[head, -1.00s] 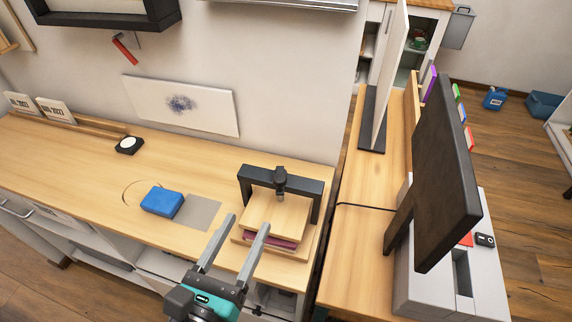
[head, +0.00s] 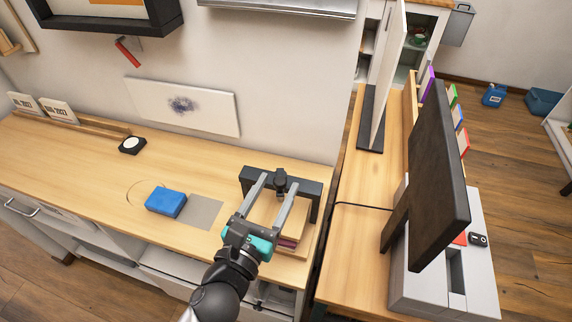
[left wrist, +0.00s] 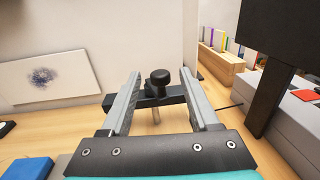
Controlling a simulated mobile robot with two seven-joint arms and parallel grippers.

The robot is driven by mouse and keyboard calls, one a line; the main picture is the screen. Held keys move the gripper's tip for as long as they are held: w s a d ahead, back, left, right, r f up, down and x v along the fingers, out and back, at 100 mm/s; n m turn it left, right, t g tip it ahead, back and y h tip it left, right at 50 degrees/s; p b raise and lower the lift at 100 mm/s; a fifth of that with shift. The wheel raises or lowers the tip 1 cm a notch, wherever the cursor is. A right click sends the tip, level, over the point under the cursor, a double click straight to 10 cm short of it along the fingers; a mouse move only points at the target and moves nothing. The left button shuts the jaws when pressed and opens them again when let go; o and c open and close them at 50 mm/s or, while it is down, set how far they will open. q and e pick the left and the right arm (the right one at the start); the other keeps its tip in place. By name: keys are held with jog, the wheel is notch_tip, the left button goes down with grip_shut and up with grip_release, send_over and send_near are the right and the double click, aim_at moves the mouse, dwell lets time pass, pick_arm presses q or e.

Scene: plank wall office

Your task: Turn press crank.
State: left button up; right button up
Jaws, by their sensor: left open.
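The press (head: 312,190) stands on the wooden counter, a black frame over a wooden base with wood boards and a reddish layer. Its black crank knob (head: 280,181) sits on top of the crossbar; in the left wrist view the knob (left wrist: 160,77) shows between the fingers, a little beyond them. My left gripper (head: 275,180) is open and empty, with its fingertips over the press at the crossbar, one on each side of the knob. The gripper hides much of the press boards in the head view. My right gripper is not in view.
A blue block (head: 165,202) lies left of the press beside a grey mat (head: 202,212). A monitor (head: 430,170) stands on the right desk. The counter's middle is mostly clear.

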aim_at(282, 177)
pick_arm(q)
jog(key=shift+x, duration=2.75)
jog(key=shift+s, duration=0.1)
jog(key=shift+c, duration=0.4)
grip_shut()
